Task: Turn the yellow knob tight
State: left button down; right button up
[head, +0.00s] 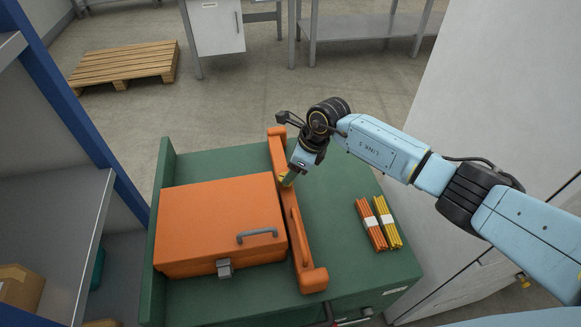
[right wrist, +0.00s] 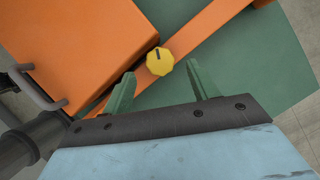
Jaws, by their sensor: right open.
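The yellow knob (right wrist: 160,62) sits on a long orange bar (head: 307,252) in the right wrist view. It is faceted, with a short dark mark near its edge. In the head view my right gripper mostly hides it. My right gripper (right wrist: 161,74) is open, with its two green fingers apart and nothing between them. The knob appears just beyond the gap between the fingertips; I cannot tell the exact distance. In the head view the right gripper (head: 289,179) points down over the bar. My left gripper is not in view.
An orange case (head: 218,215) with a grey handle lies left of the bar on a green cart top (head: 345,255). Bundles of orange (head: 371,226) and yellow (head: 388,222) sticks lie to the right. Blue-framed shelving (head: 75,100) stands at left, a pale cabinet (head: 470,80) at right.

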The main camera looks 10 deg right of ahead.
jog(key=shift+p+v, duration=1.1)
jog(key=shift+v, duration=0.95)
